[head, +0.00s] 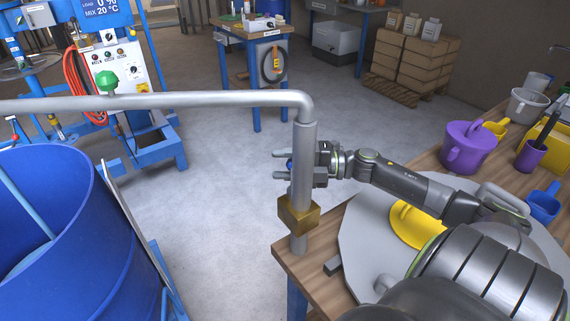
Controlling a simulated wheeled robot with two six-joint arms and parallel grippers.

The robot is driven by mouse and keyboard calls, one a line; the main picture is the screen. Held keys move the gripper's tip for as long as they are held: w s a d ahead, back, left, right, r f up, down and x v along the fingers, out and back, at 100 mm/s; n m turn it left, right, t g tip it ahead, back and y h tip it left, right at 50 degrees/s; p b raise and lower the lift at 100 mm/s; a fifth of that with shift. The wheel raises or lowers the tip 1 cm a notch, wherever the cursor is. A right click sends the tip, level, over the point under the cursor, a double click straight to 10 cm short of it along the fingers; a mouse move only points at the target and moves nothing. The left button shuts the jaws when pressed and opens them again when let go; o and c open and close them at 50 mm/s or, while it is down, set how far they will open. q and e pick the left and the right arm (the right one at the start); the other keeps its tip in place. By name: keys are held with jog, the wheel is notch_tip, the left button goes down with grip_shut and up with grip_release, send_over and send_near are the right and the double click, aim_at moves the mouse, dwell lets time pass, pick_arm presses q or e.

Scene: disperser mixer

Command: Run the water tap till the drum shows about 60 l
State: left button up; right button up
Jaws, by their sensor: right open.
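The water tap is a grey standpipe (305,150) with a brass valve body (299,214) low on it. A long grey spout (170,101) runs left from its top, and its outlet is beyond the left picture edge. A small blue part (290,164), perhaps the tap handle, shows by the pipe. My right gripper (279,167) is open, with its fingers reaching past the pipe at the blue part's height. I cannot tell whether it touches. The blue drum (100,225) stands at lower left. No water stream shows. My left gripper is not in view.
A blue display (103,10) reads 0 % and MIX 20 °C above a control panel (118,68). The wooden table (330,235) at right holds a purple jug (467,147), a yellow item (418,225) and scoops. Open floor (225,200) lies between drum and table.

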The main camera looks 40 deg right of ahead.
grip_shut()
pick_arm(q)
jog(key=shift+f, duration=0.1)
